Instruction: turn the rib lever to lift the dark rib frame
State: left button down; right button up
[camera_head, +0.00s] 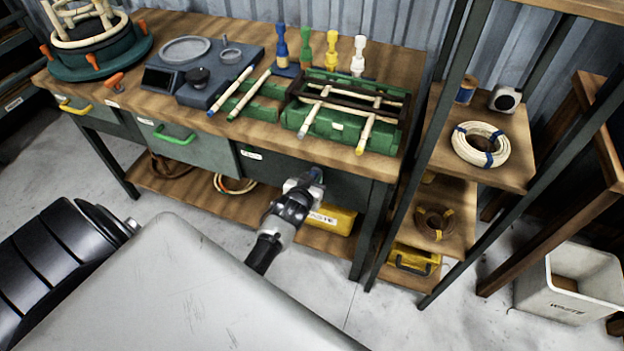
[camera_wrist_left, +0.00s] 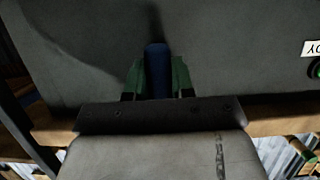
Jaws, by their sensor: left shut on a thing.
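The dark rib frame (camera_head: 352,102) lies level over the green block (camera_head: 325,122) at the right of the bench, with pale rods on it. I cannot tell a rib lever apart for certain. My left gripper (camera_head: 310,180) is in front of the dark grey drawer front (camera_head: 342,186) under the block. In the left wrist view my left gripper (camera_wrist_left: 158,80) is shut on a blue handle (camera_wrist_left: 157,62), its green fingers on either side. The blue handle is mostly hidden in the head view. My right gripper is not in view.
Pale rods (camera_head: 249,93) lie on green supports left of the block. Colored pegs (camera_head: 332,50) stand behind. A green drawer handle (camera_head: 174,135) is to the left. A shelf rack (camera_head: 452,140) with coils stands close right. Floor in front is partly clear.

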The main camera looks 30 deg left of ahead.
pick_arm(q)
jog(key=c, duration=1)
grip_release()
jog(key=shift+o, duration=0.2)
jog(key=shift+s, duration=0.1)
jog(key=p+v, duration=0.1)
jog(key=v, duration=0.9)
jog(key=shift+s+d, duration=0.15)
jog(key=shift+s, duration=0.2)
